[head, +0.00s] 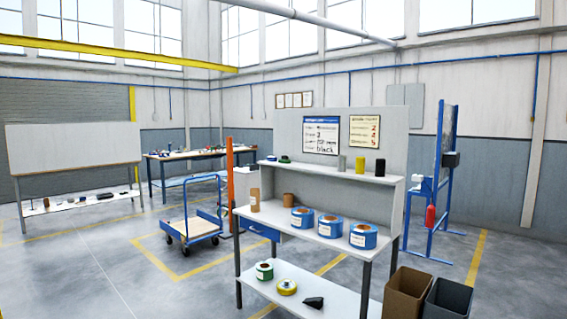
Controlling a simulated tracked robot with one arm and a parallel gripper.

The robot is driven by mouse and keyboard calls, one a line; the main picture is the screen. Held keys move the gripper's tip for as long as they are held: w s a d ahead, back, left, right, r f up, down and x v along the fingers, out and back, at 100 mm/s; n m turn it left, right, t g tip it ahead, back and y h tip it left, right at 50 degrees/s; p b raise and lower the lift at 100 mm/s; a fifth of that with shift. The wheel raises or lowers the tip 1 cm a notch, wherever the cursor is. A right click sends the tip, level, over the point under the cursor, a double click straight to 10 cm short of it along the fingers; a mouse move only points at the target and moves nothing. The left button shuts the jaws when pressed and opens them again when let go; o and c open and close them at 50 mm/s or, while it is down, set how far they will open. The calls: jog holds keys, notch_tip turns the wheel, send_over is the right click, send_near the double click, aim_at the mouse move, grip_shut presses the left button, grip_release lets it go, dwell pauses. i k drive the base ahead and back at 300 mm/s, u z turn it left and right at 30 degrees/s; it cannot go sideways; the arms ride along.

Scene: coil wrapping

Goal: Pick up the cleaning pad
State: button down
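I cannot pick out the cleaning pad for certain at this distance. A small dark, wedge-shaped item (313,302) lies on the lower shelf of the near workbench (288,221), but I cannot tell what it is. Small dark items also lie on the low shelf of the bench at the left (85,202), too small to name. My gripper is not in view.
Three blue coils (362,236) sit on the near workbench, with green (264,270) and yellow (287,287) rolls below. Two bins (409,291) stand at its right. A blue cart (190,228) stands behind it, left. The left foreground floor is clear.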

aim_at(285, 159)
jog(key=u, duration=2)
jog(key=i, duration=0.1)
jog(key=u, duration=2.95)
jog(key=k, duration=0.75)
jog(key=u, duration=0.2)
